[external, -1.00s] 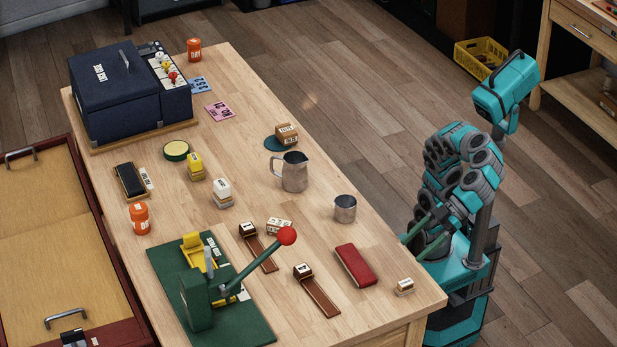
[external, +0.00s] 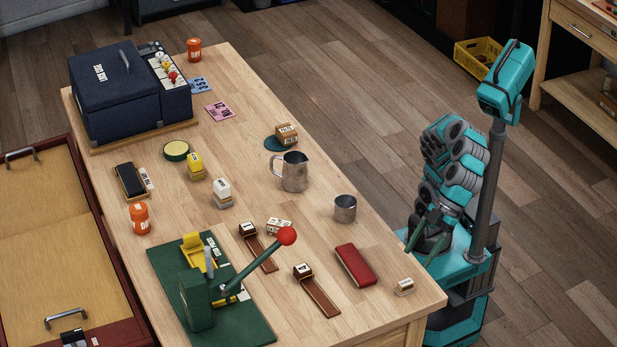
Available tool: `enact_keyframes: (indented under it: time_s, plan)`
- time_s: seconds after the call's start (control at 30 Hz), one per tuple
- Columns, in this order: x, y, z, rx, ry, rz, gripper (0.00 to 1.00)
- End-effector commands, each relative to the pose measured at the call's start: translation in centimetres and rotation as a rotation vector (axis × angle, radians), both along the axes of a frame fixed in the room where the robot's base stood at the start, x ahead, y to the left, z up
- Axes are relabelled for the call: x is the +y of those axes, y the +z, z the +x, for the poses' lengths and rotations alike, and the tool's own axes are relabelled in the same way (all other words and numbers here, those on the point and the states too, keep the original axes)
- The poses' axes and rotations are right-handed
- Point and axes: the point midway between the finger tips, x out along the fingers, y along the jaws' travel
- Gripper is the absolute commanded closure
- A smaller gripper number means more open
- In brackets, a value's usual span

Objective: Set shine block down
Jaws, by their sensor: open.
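A small pale block with a brown base and a dark label (external: 404,287) sits on the table near its front right corner. Its label is too small to read, so I cannot tell whether it is the shine block. My gripper (external: 416,236) has green fingers and is open. It hangs at the table's right edge, above and behind the small block in the picture, apart from it. I see nothing held between the fingers. Other small labelled blocks stand at the middle of the table, including a white one (external: 279,227).
A red case (external: 355,265) and a metal cup (external: 345,208) stand near my gripper. A metal pitcher (external: 294,172) is farther back. A green press (external: 205,290) with a red-knobbed lever fills the front left. The table's right edge between cup and small block is bare.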

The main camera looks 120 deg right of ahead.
Motion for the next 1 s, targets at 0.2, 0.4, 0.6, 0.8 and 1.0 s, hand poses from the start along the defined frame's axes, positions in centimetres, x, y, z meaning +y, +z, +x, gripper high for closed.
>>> enact_keyframes:
  time_s: [0.2,0.4,0.6,0.8,1.0]
  plan:
    - [0.0,-2.1,0.0,-0.001,0.001,-0.003,0.25]
    - [0.0,-3.3,0.2,0.0,0.0,-0.004,0.25]
    - [0.3,-4.9,1.4,-0.001,0.0,-0.003,0.25]
    - [0.0,-7.1,2.4,0.0,-0.003,-0.003,0.25]
    - [0.2,-9.2,3.7,-0.001,-0.001,-0.004,0.25]
